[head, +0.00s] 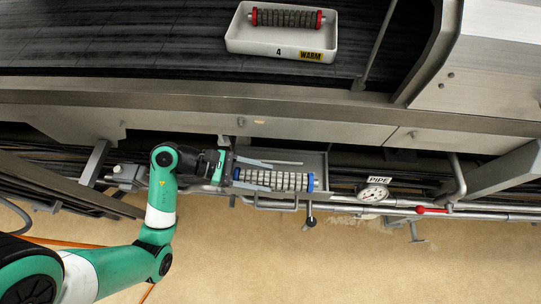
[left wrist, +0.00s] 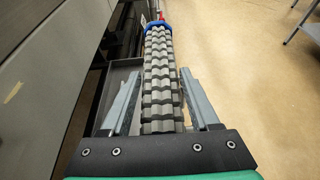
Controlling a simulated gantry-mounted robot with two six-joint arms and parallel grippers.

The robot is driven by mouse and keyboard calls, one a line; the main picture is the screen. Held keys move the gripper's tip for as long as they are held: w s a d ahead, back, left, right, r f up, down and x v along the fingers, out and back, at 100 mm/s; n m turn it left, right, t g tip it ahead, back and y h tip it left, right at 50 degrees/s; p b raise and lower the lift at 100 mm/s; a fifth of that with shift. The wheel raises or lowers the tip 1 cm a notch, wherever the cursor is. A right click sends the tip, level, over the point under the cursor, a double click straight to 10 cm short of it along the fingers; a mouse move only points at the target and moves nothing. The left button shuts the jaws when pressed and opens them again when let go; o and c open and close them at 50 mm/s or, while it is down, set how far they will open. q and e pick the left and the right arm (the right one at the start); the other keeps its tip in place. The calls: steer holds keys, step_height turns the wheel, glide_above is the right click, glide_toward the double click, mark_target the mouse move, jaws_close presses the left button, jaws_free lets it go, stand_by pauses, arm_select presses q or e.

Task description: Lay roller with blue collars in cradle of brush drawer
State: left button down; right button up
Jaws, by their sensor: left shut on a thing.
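The roller with blue collars (head: 278,181) is a ribbed grey roller lying lengthwise left to right in the head view. My left gripper (head: 258,175) is shut on it from its left end, with one finger along each side. In the left wrist view the roller (left wrist: 160,75) runs away between the fingers, its far blue collar (left wrist: 157,26) showing at the top. The open grey brush drawer (head: 316,160) is behind and partly under the roller. In the left wrist view the drawer (left wrist: 121,75) is left of the roller. I cannot tell whether the roller touches the cradle. My right gripper is out of view.
A white tray (head: 233,40) marked 4 and WARM holds a roller with red collars (head: 287,18) on the dark belt above. A gauge (head: 372,193) labelled PIPE and a red-handled valve (head: 432,210) sit right of the drawer. Pipes run along the front; open floor lies below.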

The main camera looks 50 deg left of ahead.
arm_select(q)
steer(key=w+a+f+b, duration=0.1)
steer(key=f, duration=0.1)
steer(key=w+a+f+b, duration=0.1)
steer(key=w+f, duration=0.1)
steer(key=w+a+f+b, duration=0.1)
steer(key=w+f+b, duration=0.1)
steer(key=shift+w+a+f, duration=0.15)
steer(key=shift+a+f, duration=0.05)
steer(key=shift+a, duration=0.2)
steer(key=shift+w+a, duration=0.15)
steer(key=shift+w, duration=0.05)
steer(key=shift+w+a+f+b, duration=0.1)
steer(key=shift+f+b, duration=0.7)
steer(key=shift+f, duration=0.25)
steer(key=shift+w+f+b, duration=0.1)
steer(key=shift+f+b, duration=0.65)
steer(key=shift+f, duration=0.3)
steer(key=shift+c, duration=0.6)
jaws_free()
steer(key=shift+r, duration=0.1)
steer(key=shift+r, duration=0.2)
steer(key=p+v, duration=0.4)
steer(key=v, duration=0.7)
steer(key=shift+s+a+r, duration=0.1)
steer(key=shift+a+r, duration=0.05)
steer(key=shift+s+a, duration=0.25)
